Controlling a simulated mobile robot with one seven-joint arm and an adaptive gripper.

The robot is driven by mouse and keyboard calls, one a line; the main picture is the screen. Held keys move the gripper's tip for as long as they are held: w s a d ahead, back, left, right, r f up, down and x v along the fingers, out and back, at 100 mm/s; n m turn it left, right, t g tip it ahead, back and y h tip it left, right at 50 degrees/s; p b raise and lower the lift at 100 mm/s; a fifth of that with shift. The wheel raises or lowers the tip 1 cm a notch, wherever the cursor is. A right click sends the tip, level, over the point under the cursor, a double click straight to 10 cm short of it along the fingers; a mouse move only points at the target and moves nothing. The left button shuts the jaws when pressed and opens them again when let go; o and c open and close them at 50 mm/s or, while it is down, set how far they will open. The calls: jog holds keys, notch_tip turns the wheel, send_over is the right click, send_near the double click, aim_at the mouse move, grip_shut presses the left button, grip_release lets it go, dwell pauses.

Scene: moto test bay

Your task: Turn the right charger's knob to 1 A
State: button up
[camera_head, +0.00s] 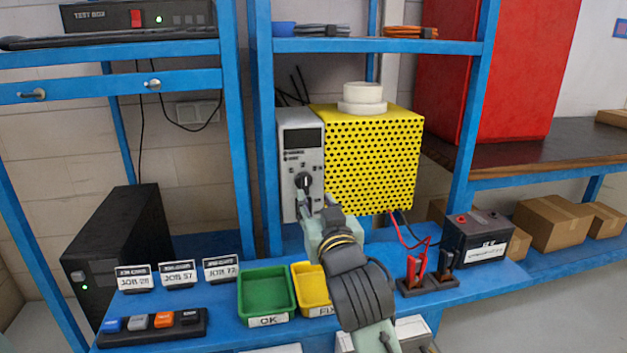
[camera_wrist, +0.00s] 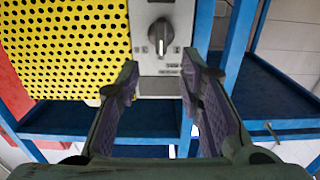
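A charger with a grey front panel (camera_head: 290,155) and a yellow perforated housing (camera_head: 375,160) stands on the blue bench. Its dark round knob (camera_head: 304,181) is on the panel below a dark display. In the wrist view the knob (camera_wrist: 161,37) shows a lighter grip bar, roughly vertical in the picture. The scale marks are too small to read. My gripper (camera_head: 314,204) is just below and in front of the knob. In the wrist view my gripper (camera_wrist: 160,68) is open and empty, its fingers apart, with the knob beyond the tips. No second charger is clearly visible.
A white roll (camera_head: 362,94) sits on the yellow housing. A green tray (camera_head: 266,293) and a yellow tray (camera_head: 311,288) stand at the bench front. Right of my arm are red and black clamps (camera_head: 417,272) and a battery (camera_head: 477,236). Blue shelf posts (camera_head: 262,130) flank the charger.

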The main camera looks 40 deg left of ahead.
aim_at(306, 181)
jog(key=p+x, duration=0.2)
jog(key=x, duration=0.7)
jog(key=shift+w+a, duration=0.15)
jog(key=shift+a, duration=0.25)
jog(key=shift+c, duration=0.5)
jog(key=shift+r, duration=0.1)
grip_shut()
